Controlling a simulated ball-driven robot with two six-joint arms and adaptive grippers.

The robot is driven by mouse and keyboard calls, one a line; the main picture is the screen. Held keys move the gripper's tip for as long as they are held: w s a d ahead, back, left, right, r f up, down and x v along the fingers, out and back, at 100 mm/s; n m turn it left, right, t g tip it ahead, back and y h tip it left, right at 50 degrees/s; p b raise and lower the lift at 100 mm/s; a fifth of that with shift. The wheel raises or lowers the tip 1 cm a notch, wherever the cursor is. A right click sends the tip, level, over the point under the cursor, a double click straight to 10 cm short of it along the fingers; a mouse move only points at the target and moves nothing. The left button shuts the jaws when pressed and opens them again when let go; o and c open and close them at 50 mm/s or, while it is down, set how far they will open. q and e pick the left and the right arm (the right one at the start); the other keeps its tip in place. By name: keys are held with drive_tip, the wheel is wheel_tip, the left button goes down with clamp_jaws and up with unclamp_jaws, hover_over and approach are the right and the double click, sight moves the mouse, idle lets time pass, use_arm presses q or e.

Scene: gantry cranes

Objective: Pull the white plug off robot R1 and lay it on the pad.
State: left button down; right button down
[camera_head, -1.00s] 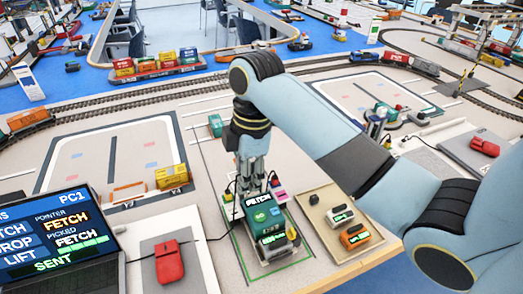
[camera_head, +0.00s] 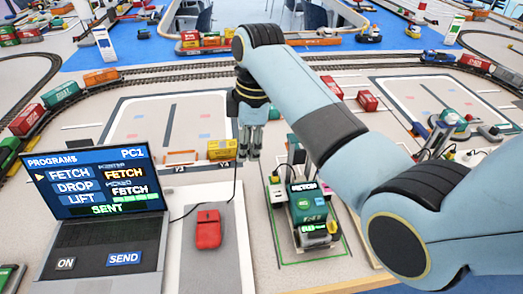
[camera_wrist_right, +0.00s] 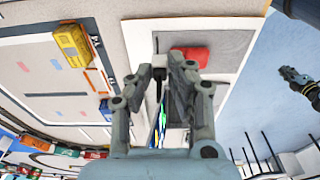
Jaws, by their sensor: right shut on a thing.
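My right gripper (camera_head: 249,152) is shut on a small plug, held in the air between the laptop and robot R1. In the right wrist view the plug (camera_wrist_right: 159,62) shows pale with a dark part between the fingertips; the fingers partly cover it. A dark cable (camera_head: 236,182) hangs from the gripper towards the laptop. Robot R1 appears to be the green FETCH unit (camera_head: 308,204), standing apart to the gripper's lower right. The grey pad (camera_head: 205,270) lies below the gripper, with a red object (camera_head: 208,228) on it. A dark shape, seemingly my left gripper (camera_wrist_right: 298,80), shows in the right wrist view; its fingers are unclear.
An open laptop (camera_head: 100,210) stands left of the pad. A yellow wagon (camera_head: 222,149) is just behind the gripper. Tracks with wagons cross the back. My right arm hides part of the table right of the green unit.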

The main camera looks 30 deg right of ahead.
drive_tip(key=w+a+b, duration=0.4)
drive_tip(key=w+a, duration=0.2)
drive_tip(key=w, duration=0.2)
drive_tip(key=shift+a, duration=0.35)
drive_tip(key=shift+w, duration=0.1)
drive_tip(key=shift+f+b, duration=4.2)
drive_tip(key=shift+f, duration=3.8)
drive_tip(key=shift+f+b, duration=0.3)
drive_tip(key=shift+f, duration=0.3)
drive_tip(key=c, duration=1.1)
unclamp_jaws()
drive_tip(key=shift+c, duration=0.2)
